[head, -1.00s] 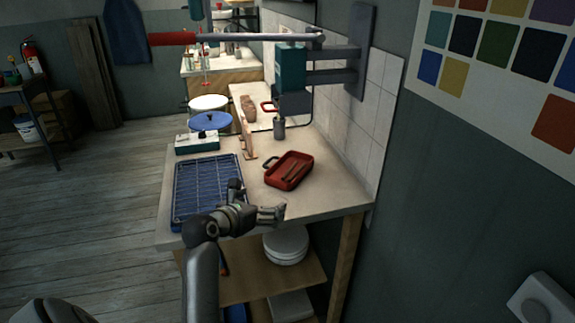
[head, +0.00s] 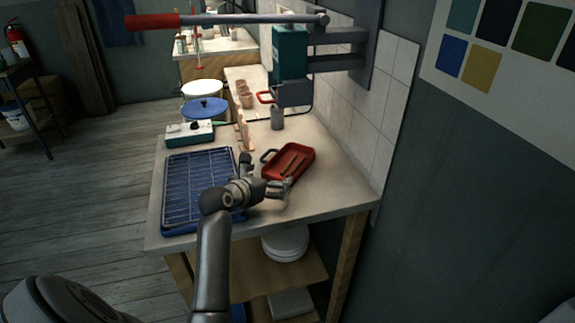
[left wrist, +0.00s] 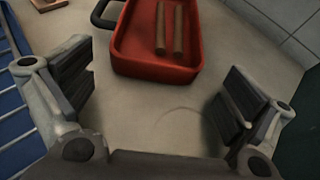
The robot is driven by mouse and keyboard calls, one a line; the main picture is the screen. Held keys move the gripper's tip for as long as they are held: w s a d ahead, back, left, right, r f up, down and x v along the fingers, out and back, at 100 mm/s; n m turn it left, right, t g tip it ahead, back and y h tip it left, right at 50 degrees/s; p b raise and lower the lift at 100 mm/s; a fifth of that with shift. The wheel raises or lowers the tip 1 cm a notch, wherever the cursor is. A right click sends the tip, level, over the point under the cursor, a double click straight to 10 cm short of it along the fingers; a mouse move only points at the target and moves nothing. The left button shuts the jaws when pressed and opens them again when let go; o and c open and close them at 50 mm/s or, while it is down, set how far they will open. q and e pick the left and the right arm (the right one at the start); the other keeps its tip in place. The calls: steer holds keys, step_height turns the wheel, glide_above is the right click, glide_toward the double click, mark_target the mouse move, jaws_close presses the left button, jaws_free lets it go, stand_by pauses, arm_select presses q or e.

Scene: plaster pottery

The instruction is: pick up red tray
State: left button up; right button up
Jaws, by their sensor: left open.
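The red tray (head: 284,172) lies on the light worktop, turned at an angle, with two brown sticks (head: 293,164) in it. A dark loop handle (head: 266,156) shows at its left end. In the left wrist view the red tray (left wrist: 150,68) is at top centre, its near end just ahead of the fingers, with the sticks (left wrist: 169,28) inside. My left gripper (head: 284,190) is open and empty at the tray's near side in the head view. Its fingers (left wrist: 155,98) stand wide apart in the wrist view, with bare worktop between them. My right gripper is not in view.
A blue rack (head: 196,185) lies left of the tray. A white and green box (head: 190,133) and a blue round lid (head: 206,108) stand behind it. A grey bottle (head: 277,118) stands behind the tray. The tiled wall (head: 365,110) bounds the right side.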

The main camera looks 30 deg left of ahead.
mark_target(278, 172)
arm_select(q)
steer(key=shift+x, duration=2.9)
steer(key=shift+r, duration=0.2)
steer(key=c, duration=0.7)
steer(key=shift+a, duration=0.1)
steer(key=shift+c, duration=0.3)
steer(key=shift+r, duration=0.15)
